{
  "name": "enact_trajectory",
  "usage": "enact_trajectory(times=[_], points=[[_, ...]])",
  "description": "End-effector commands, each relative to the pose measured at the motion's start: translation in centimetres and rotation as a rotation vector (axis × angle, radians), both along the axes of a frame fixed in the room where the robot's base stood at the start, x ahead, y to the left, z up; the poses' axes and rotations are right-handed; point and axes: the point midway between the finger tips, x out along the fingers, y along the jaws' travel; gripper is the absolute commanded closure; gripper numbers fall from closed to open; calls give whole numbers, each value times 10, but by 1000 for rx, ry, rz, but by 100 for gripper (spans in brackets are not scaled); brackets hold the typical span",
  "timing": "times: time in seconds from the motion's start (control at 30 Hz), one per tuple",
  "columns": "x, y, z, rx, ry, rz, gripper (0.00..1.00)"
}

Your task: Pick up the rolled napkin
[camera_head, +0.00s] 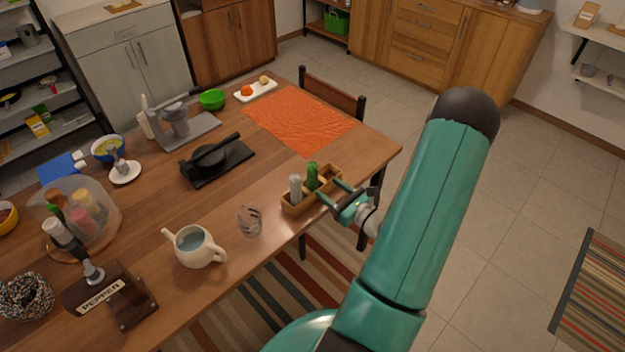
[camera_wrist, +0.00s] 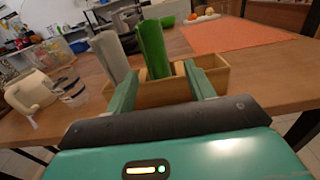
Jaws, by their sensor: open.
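A wooden caddy (camera_head: 297,209) stands near the table's right edge; it also shows in the wrist view (camera_wrist: 217,84). In it a green upright roll (camera_head: 312,176) and a pale grey upright roll (camera_head: 295,188) stand side by side. Both look like rolled cloth, and I cannot tell which is the napkin meant. In the wrist view the green roll (camera_wrist: 153,49) appears between my fingertips, beyond them, and the grey roll (camera_wrist: 110,56) is just left of the left finger. My gripper (camera_head: 330,193) is open and empty at the caddy's right side; it also shows in the wrist view (camera_wrist: 161,72).
A glass (camera_head: 249,221) and a cream pitcher (camera_head: 197,247) stand left of the caddy. An orange cloth (camera_head: 298,117) lies behind it, and a black press (camera_head: 216,160) sits farther left. The table's right edge runs under my gripper.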

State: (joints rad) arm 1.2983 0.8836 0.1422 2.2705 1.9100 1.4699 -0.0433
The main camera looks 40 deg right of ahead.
Motion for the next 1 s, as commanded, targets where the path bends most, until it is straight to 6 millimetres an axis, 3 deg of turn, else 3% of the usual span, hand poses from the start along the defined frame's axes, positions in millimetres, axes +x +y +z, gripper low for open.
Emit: enact_trajectory(times=[0.1,0.37,0.6,0.87,1.0], points=[[17,1,0,-1,-1,3,46],[36,3,2,-1,-1,3,46],[71,7,3,-1,0,4,46],[76,7,3,0,0,1,46],[76,7,3,0,0,2,72]])
